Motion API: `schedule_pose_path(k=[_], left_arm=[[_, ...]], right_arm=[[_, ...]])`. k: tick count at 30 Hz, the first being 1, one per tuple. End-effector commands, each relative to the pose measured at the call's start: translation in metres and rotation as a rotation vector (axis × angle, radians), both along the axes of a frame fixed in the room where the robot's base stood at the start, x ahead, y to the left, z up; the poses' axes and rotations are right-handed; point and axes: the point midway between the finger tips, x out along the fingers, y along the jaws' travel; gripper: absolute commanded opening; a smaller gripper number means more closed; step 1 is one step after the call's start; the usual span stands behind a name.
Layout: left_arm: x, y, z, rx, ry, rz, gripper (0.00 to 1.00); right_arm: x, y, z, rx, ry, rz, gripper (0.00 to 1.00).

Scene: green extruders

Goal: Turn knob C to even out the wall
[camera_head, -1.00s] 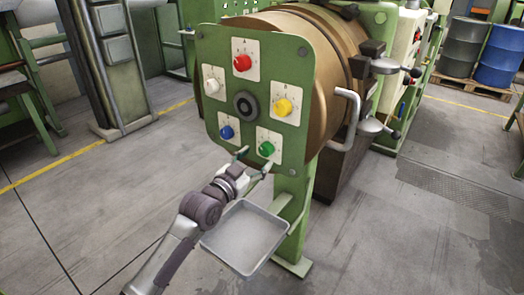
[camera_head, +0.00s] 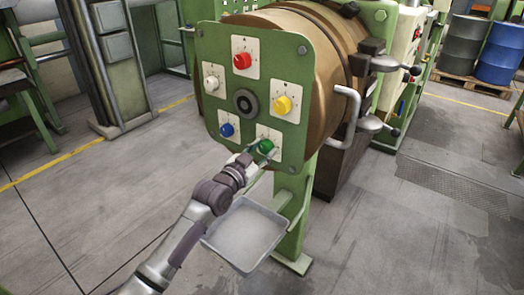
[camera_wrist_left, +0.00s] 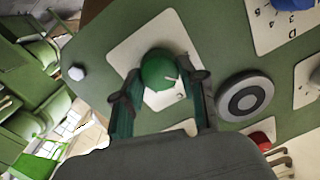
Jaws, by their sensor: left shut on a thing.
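The green knob (camera_head: 266,146) sits on a white dial plate at the lower right of the green panel (camera_head: 215,60). Its letter is not readable. In the left wrist view the green knob (camera_wrist_left: 158,71) shows a pale pointer mark directed toward the lower right of its plate. My left gripper (camera_head: 259,151) is at this knob, with one finger on each side. It is shut on the knob, and the fingers partly cover the dial plate. My right gripper is in neither view. No wall being evened out can be made out.
Red (camera_head: 242,61), yellow (camera_head: 282,105), white (camera_head: 211,85) and blue (camera_head: 227,130) knobs surround a dark round hub (camera_head: 245,103). A grey tray (camera_head: 262,262) is below the panel. A pale curved handle (camera_head: 352,105) sticks out at right.

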Motion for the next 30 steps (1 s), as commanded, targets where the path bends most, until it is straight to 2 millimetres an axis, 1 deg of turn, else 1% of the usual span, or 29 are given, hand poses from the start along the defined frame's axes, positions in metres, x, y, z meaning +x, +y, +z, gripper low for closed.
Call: schedule_pose_path(k=[5,11,30], left_arm=[[-0.0001,0.0000,-0.0003,-0.006,0.005,0.000,0.07],[0.0000,0.0002,0.0002,-0.056,0.042,0.000,0.07],[0.0009,0.0013,0.0011,-0.439,0.320,0.001,0.07]], right_arm=[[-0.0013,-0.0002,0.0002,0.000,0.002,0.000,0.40],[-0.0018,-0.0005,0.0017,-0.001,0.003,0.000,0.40],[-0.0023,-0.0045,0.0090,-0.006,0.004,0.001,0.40]])
